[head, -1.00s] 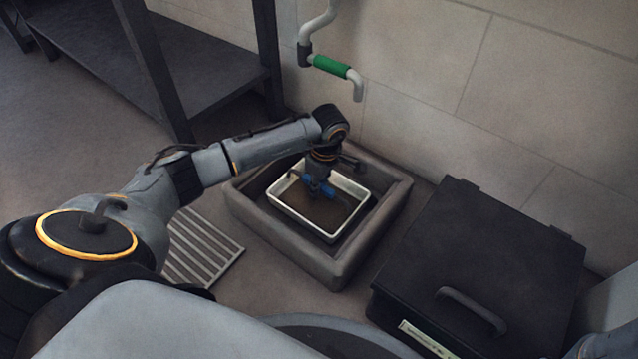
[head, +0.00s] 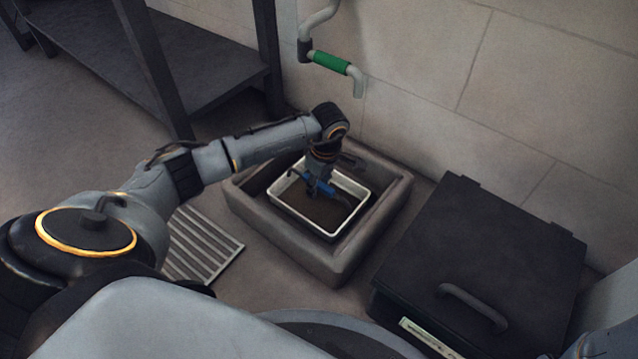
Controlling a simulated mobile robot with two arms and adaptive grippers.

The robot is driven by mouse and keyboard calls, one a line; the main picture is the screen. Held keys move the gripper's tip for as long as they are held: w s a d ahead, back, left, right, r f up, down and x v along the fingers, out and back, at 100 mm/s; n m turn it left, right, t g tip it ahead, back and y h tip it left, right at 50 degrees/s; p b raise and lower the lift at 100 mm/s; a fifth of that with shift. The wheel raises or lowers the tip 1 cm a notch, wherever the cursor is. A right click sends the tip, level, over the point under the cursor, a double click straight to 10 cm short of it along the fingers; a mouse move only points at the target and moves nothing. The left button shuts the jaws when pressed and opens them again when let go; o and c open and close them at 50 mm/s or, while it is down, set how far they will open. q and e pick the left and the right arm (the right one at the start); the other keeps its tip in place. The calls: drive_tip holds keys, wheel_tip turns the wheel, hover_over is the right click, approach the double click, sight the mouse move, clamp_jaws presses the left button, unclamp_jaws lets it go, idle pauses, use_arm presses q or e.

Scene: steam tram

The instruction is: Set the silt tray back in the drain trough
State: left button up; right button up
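The silt tray (head: 281,209) is a pale, shallow rectangular tray with brown silt in it. It sits within the walls of the grey stone drain trough (head: 388,219) on the floor by the wall. Whether it rests on the trough's bottom is hard to see. My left gripper (head: 319,189) points down over the middle of the tray, with blue parts at its end. They are small and dark, so whether the fingers are open or shut on something is unclear. My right gripper is not in view.
A slatted grate (head: 205,245) lies on the floor left of the trough. A dark lidded box (head: 490,255) with a handle stands to the right. A pipe with a green sleeve (head: 330,63) hangs on the wall above. A dark shelf rack (head: 150,60) stands back left.

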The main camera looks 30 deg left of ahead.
use_arm(q)
wheel_tip(320, 180, up, 12)
drive_tip(key=d, duration=0.1)
drive_tip(key=shift+d, duration=0.2)
idle(0.4)
drive_tip(key=shift+s+f, duration=0.1)
idle(0.4)
